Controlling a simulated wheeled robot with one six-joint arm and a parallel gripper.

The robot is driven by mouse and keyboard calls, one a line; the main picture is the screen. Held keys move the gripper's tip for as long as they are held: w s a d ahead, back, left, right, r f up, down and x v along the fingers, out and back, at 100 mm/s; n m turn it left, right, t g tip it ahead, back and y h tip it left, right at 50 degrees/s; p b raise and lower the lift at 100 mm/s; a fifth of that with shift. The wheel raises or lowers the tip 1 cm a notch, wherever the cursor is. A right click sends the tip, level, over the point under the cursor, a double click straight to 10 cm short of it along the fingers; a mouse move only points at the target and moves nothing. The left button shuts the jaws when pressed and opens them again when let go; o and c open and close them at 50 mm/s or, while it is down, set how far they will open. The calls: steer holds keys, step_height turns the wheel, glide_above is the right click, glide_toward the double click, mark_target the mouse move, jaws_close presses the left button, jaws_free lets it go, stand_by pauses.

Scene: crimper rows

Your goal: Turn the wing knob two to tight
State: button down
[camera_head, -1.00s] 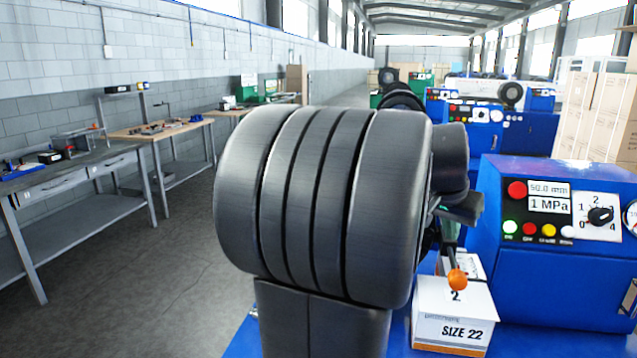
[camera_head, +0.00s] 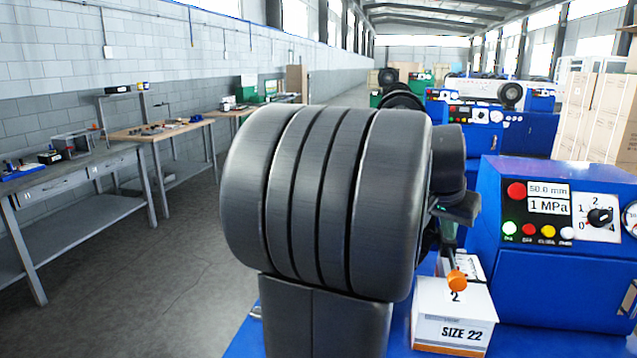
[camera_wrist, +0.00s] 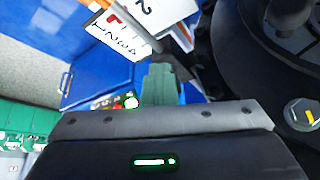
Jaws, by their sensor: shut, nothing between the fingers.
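An orange-tipped handle (camera_head: 457,281) stands out over a white box (camera_head: 452,312) marked "2" and "SIZE 22" in the head view. I take it for wing knob two; its wing shape is not clear. My gripper (camera_head: 449,236) is just above its stem, partly hidden by my dark arm. In the wrist view my gripper (camera_wrist: 163,68) is shut and empty, its greenish fingers close to a dark metal bar (camera_wrist: 143,37). I cannot tell whether they touch. A white scale card (camera_wrist: 117,36) with numbers and a red mark lies beside the bar.
The blue crimper (camera_head: 540,285) with buttons, displays and a dial (camera_head: 600,216) stands to the right. Workbenches (camera_head: 65,180) line the left wall, with open floor before them. More blue machines stand behind.

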steer(key=shift+w+a, duration=0.2)
steer(key=shift+a, duration=0.05)
steer(key=shift+w+a, duration=0.2)
steer(key=shift+a, duration=0.1)
steer(key=shift+w+a+p, duration=0.4)
steer(key=shift+w+p, duration=0.05)
steer(key=shift+w, duration=0.2)
steer(key=shift+a, duration=0.2)
step_height(320, 180, up, 6)
steer(key=p, duration=0.4)
steer(key=shift+s+a+p, duration=0.2)
steer(key=shift+p, duration=0.2)
steer(key=shift+d, duration=0.1)
